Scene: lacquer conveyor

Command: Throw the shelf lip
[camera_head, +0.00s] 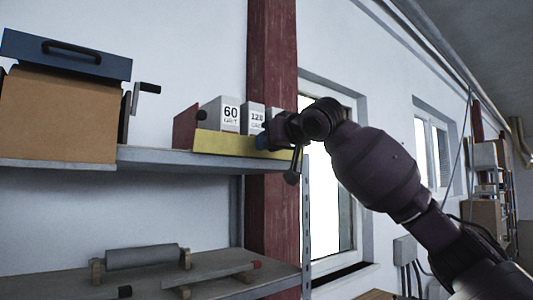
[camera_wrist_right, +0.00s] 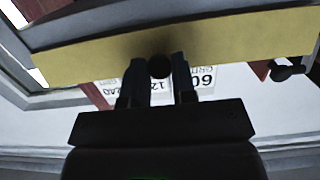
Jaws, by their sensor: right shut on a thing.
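The shelf lip, a yellow board (camera_head: 220,144), runs along the front of the upper shelf, below the grit boxes. In the right wrist view the yellow lip (camera_wrist_right: 230,38) crosses the picture on a slant. My right gripper (camera_head: 264,140) is at the lip's right part in the head view. In the right wrist view its two fingers (camera_wrist_right: 159,72) are shut on a round dark knob (camera_wrist_right: 159,66) in front of the lip. The fingers partly hide the box labels behind. My left gripper is in neither view.
White grit boxes marked 60 (camera_head: 221,113) and 120 (camera_head: 253,118) stand behind the lip. A cardboard box (camera_head: 58,115) with a blue case (camera_head: 65,53) is at the left. The lower shelf (camera_head: 225,284) holds a roller (camera_head: 142,256). A dark lever (camera_head: 292,171) hangs by my gripper.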

